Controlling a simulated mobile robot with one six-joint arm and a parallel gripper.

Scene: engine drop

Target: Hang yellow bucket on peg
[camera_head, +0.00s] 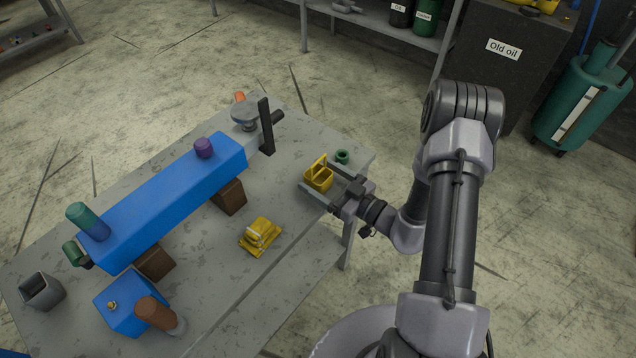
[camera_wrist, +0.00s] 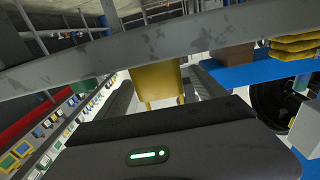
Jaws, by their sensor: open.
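The yellow bucket (camera_head: 318,180) stands upright on the grey table near its right edge, its handle raised. My gripper (camera_head: 320,177) is open, with one finger on each side of the bucket; whether either finger touches it I cannot tell. In the wrist view the bucket (camera_wrist: 155,84) shows between the two dark fingers, partly cut off by a grey bar across the picture. A dark upright plate (camera_head: 266,128) with a short dark peg (camera_head: 278,117) stands behind and left of the bucket, at the end of the blue beam.
A small green ring (camera_head: 342,156) lies just behind the bucket. The blue beam (camera_head: 165,200) rests on brown blocks across the table. A yellow object (camera_head: 261,234) lies front left of the bucket.

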